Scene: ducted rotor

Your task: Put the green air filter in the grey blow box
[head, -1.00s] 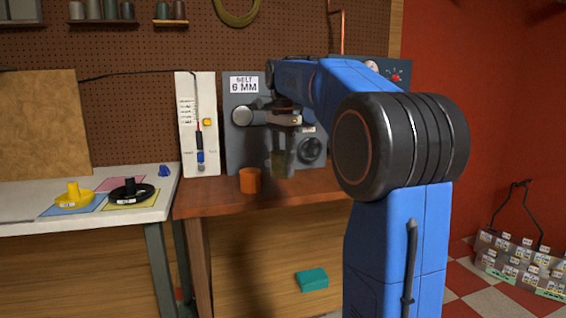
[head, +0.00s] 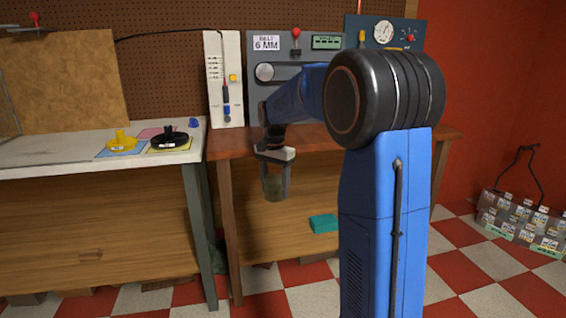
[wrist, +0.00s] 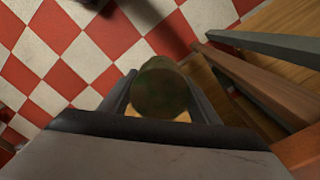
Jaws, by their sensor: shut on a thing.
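My gripper (head: 275,185) is shut on a rounded olive-green thing (head: 274,189), which looks like the green air filter. It hangs from the jaws in front of the brown bench, apart from it and above the floor. In the wrist view the olive-green thing (wrist: 160,88) sits between both fingers, with the checkered floor far below. I cannot make out the grey blow box for sure; my arm covers part of the bench top. A grey panel (head: 290,85) marked "BELT 6 MM" stands at the back of that bench.
The brown bench (head: 225,146) has legs near my gripper, also seen in the wrist view (wrist: 258,85). A white bench (head: 60,153) at left bears a yellow spool (head: 121,142) and a black one (head: 169,138). A teal block (head: 323,223) lies low before the wooden panel.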

